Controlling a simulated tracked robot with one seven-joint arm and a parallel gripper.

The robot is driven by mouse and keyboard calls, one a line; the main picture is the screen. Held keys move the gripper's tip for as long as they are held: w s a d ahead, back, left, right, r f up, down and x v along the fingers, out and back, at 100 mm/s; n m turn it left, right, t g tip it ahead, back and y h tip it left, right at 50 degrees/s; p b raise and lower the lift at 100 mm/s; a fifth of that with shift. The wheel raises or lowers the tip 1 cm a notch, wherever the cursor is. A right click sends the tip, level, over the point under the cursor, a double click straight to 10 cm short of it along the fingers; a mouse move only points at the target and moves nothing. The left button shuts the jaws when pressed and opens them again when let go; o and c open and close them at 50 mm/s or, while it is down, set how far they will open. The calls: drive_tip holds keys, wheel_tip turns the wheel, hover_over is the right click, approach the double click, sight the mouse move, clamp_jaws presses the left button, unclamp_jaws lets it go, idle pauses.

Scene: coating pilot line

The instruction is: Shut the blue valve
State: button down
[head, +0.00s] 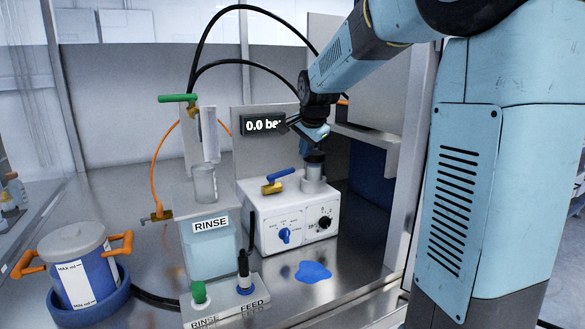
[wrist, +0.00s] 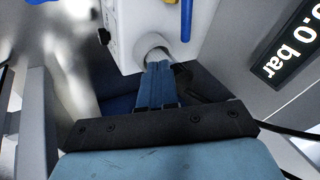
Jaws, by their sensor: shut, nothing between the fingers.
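The blue valve has a blue lever (head: 281,174) on a brass body (head: 271,188), on top of the white control box (head: 290,225). The lever lies roughly level; I cannot tell its exact angle to the brass body. In the wrist view the blue lever (wrist: 186,20) shows at the top edge, with a bit of brass (wrist: 170,2) beside it. My gripper (head: 314,152) is to the right of the valve, pointing down above the round pale fitting (head: 313,182). In the wrist view its fingers (wrist: 156,68) are together and empty, apart from the lever. Contact with the fitting is unclear.
A pressure display (head: 263,125) reading 0.0 bar stands behind the valve. A RINSE tank (head: 210,250) with a green-handled valve (head: 177,98) is to the left. RINSE and FEED buttons (head: 222,298), a blue puddle (head: 312,271) and a lidded pot (head: 82,270) are nearer.

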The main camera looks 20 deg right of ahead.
sight(281, 175)
drive_tip(key=shift+w+a+r+n+h, duration=0.15)
drive_tip(key=shift+a+r+n+h, duration=0.25)
drive_tip(key=shift+a+n, duration=0.1)
drive_tip(key=x, duration=0.4)
drive_tip(key=w+a+x, duration=0.1)
drive_tip(key=x, duration=0.6)
drive_tip(key=shift+w+a, duration=0.2)
drive_tip(key=shift+w, duration=0.25)
drive_tip(key=shift+w+a+f, duration=0.1)
drive_tip(key=shift+w+a, duration=0.2)
drive_tip(key=shift+w, duration=0.2)
